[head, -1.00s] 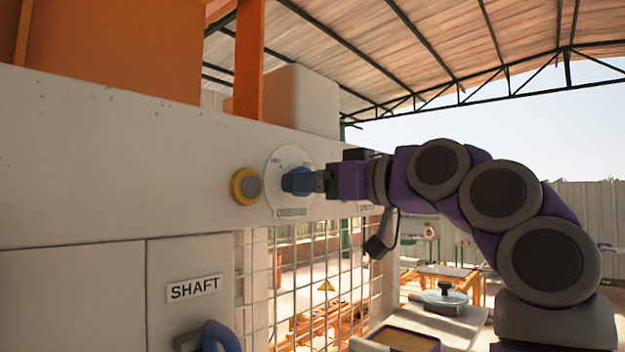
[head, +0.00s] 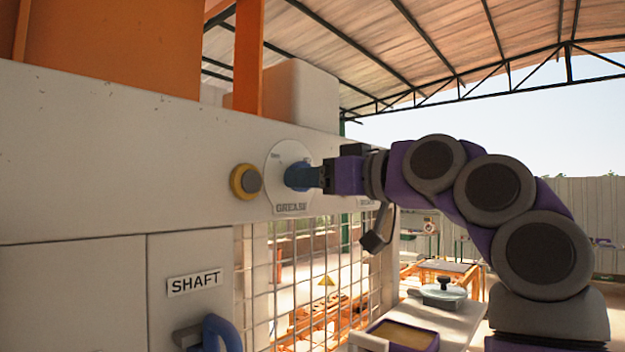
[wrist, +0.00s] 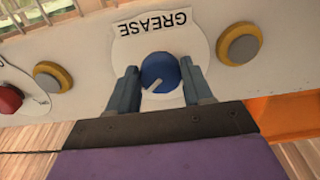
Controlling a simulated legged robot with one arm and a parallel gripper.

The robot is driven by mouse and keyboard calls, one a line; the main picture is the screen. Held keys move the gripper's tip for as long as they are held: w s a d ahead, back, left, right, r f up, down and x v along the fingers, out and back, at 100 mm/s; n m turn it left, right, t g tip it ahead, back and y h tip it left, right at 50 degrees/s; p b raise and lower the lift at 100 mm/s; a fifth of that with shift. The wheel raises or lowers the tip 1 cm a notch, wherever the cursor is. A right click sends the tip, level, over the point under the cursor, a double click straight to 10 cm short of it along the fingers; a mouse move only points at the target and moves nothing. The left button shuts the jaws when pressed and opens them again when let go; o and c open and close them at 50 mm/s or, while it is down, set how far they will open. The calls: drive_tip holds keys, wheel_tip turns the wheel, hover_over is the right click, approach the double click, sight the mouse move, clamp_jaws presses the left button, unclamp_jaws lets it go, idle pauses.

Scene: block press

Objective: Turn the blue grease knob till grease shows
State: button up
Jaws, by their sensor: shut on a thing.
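The blue grease knob (head: 299,176) sits on a round white plate labelled GREASE (head: 291,208) on the pale panel. In the wrist view the knob (wrist: 160,72) shows a white pointer mark slanting to its lower left. My gripper (head: 318,175) reaches the knob from the right in the head view. In the wrist view its two blue-grey fingers (wrist: 158,84) stand on either side of the knob, shut on it. Part of the knob's lower side is close to the gripper body. No grease can be made out in either view.
A yellow-ringed button (head: 246,182) is left of the plate. In the wrist view a red knob (wrist: 9,99) and another yellow-ringed button (wrist: 53,77) are at left. Below are a SHAFT door with a blue handle (head: 221,335), a wire mesh guard and a purple tray (head: 402,336).

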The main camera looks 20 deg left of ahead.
drive_tip(key=shift+n, duration=0.5)
drive_tip(key=o, duration=1)
drive_tip(key=shift+w, duration=0.1)
drive_tip(key=b+v, duration=0.2)
drive_tip(key=v, duration=1.5)
drive_tip(key=shift+d+f, duration=0.1)
drive_tip(key=shift+d, duration=0.1)
drive_tip(key=shift+a, duration=0.15)
